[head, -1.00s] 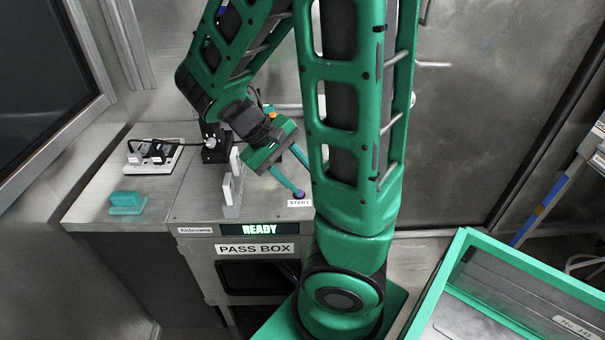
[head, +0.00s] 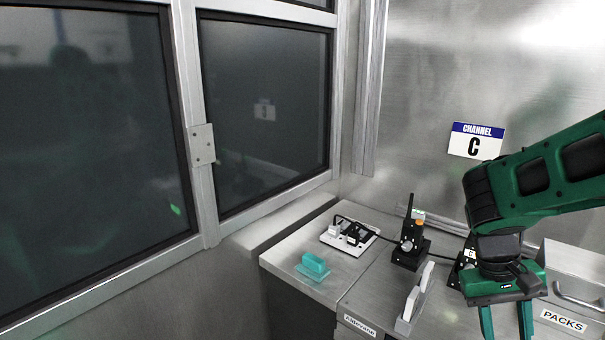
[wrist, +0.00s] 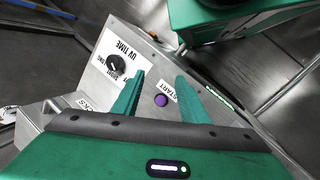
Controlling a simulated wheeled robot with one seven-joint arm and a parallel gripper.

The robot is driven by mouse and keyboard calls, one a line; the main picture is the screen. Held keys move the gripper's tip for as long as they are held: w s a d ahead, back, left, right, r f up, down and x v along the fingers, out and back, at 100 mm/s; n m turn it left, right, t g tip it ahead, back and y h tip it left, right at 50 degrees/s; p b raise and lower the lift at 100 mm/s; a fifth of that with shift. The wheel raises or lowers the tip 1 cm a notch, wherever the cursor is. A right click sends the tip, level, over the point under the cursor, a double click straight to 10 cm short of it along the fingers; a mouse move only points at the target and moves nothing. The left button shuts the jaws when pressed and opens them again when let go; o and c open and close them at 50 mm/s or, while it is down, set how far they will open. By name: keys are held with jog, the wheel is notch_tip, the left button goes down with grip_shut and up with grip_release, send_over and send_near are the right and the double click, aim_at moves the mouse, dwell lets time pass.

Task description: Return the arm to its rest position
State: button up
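My green arm (head: 555,170) reaches in from the right in the head view, with its gripper (head: 506,322) pointing down above the steel counter. The lower ends of the fingers are cut off by the frame's bottom edge. In the wrist view my gripper (wrist: 160,92) has its two green fingers apart with nothing between them. Beyond the fingers a purple button (wrist: 161,100) with a START label (wrist: 168,91) shows on the steel surface. I cannot tell how far the fingers are from it.
The counter holds a teal block (head: 314,265), a white board with black parts (head: 350,234), a black device with an antenna (head: 409,248) and a white upright bracket (head: 412,305). A PACKS box (head: 575,285) stands at right. A dark window (head: 265,110) fills the left.

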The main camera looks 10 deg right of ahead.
jog(key=s+a+r+m+t+y, duration=0.2)
jog(key=s+a+r+t+y, duration=0.1)
jog(key=s+r, duration=0.1)
jog(key=shift+s+r, duration=0.15)
jog(key=shift+r, duration=0.1)
dwell(0.4)
jog(key=shift+w+f, duration=0.25)
jog(key=shift+w, duration=0.4)
dwell(1.4)
